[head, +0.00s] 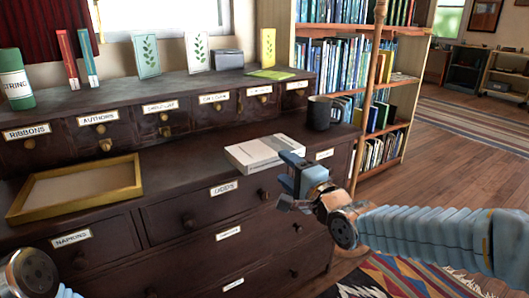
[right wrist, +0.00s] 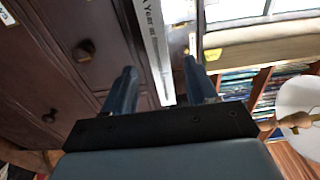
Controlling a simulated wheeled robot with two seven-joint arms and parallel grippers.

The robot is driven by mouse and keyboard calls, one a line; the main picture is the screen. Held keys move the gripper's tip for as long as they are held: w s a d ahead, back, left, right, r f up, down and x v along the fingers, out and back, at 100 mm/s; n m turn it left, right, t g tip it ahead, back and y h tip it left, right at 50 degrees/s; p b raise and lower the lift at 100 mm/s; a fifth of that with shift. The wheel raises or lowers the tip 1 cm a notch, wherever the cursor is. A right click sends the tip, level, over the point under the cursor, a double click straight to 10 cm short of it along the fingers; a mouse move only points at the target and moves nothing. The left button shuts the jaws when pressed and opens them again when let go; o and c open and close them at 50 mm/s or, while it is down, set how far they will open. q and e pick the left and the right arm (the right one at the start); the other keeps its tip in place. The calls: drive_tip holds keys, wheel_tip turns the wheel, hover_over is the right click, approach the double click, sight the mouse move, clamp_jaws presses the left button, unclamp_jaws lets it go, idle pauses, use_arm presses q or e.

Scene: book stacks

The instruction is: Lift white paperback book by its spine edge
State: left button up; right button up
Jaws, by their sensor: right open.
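The white paperback book (head: 265,152) lies flat on the dark wooden counter, with its right end close to my right gripper. In the right wrist view its spine (right wrist: 154,38), with dark lettering, runs between the two fingers. My right gripper (head: 289,178) is at the counter's front edge, beside the book. Its fingers (right wrist: 160,67) are spread open, one on each side of the spine in the picture; I see no clear contact. Part of my left arm shows at the lower left, but its fingers are out of view.
A wooden tray (head: 78,212) lies on the counter at left. A dark mug (head: 319,113) stands behind the book to the right. Labelled small drawers (head: 164,122) rise behind, and larger drawers are below. A bookcase (head: 345,72) stands at the right. Counter between tray and book is clear.

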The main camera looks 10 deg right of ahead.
sight(277, 160)
drive_tip(key=x, duration=0.5)
drive_tip(key=shift+w, duration=0.25)
drive_tip(key=shift+c, duration=0.3)
clamp_jaws()
